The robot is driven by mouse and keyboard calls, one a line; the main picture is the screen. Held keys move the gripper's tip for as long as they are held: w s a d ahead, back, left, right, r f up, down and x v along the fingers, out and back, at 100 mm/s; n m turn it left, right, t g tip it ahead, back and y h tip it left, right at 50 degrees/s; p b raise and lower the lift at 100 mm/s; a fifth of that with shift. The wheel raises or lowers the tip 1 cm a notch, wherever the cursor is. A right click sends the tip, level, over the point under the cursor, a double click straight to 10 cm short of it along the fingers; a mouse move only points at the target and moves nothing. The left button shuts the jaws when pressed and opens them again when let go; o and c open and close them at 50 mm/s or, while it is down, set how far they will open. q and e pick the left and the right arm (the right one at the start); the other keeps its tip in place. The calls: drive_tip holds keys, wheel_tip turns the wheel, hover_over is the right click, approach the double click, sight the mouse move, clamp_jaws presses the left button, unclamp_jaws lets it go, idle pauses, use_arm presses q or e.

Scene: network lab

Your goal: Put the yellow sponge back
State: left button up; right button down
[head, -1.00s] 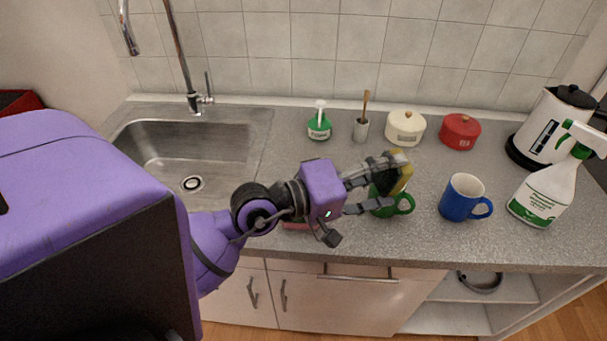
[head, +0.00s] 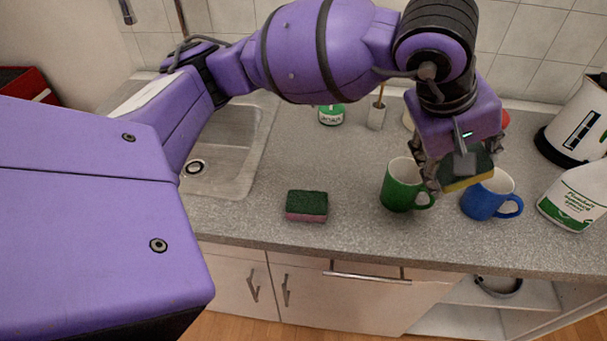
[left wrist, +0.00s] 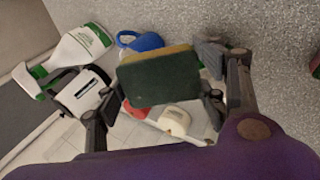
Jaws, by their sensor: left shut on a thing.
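The yellow sponge (head: 467,184) has a dark green scouring side. My left gripper (head: 458,168) is shut on it and points down over the counter, between the green mug (head: 400,190) and the blue mug (head: 487,198). In the head view the sponge overlaps part of the blue mug; its exact height above the counter is hard to tell. In the left wrist view the sponge's green face (left wrist: 160,85) fills the space between the fingers, with a thin yellow edge behind it. My right gripper is not in view.
A pink sponge with a green top (head: 307,207) lies on the counter left of the green mug. The spray bottle (head: 575,197) and kettle (head: 578,125) stand at the right. A red pot (left wrist: 136,110) and cream pot (left wrist: 175,120) are behind. The sink (head: 225,165) is left.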

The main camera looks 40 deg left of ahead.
use_arm(q)
drive_tip(key=s+a+f+n+g+y, duration=0.2)
drive_tip(key=a+n+y, duration=0.1)
drive_tip(key=a+n, duration=0.25)
drive_tip(key=n+g+p, duration=0.1)
drive_tip(key=n+g, duration=0.2)
drive_tip(key=n, duration=0.3)
hover_over(320, 175)
drive_tip(key=shift+m, duration=0.25)
drive_tip(key=f, duration=0.7)
drive_tip(key=d+f, duration=0.1)
drive_tip(key=f, duration=0.2)
drive_tip(key=shift+s+f, duration=0.15)
drive_tip(key=shift+a+f, duration=0.35)
drive_tip(key=shift+f, duration=0.05)
wheel_tip(320, 175, down, 4)
drive_tip(key=shift+a+r, duration=0.15)
drive_tip(key=shift+r, duration=0.1)
drive_tip(key=o, duration=0.7)
drive_tip(key=shift+o, duration=0.2)
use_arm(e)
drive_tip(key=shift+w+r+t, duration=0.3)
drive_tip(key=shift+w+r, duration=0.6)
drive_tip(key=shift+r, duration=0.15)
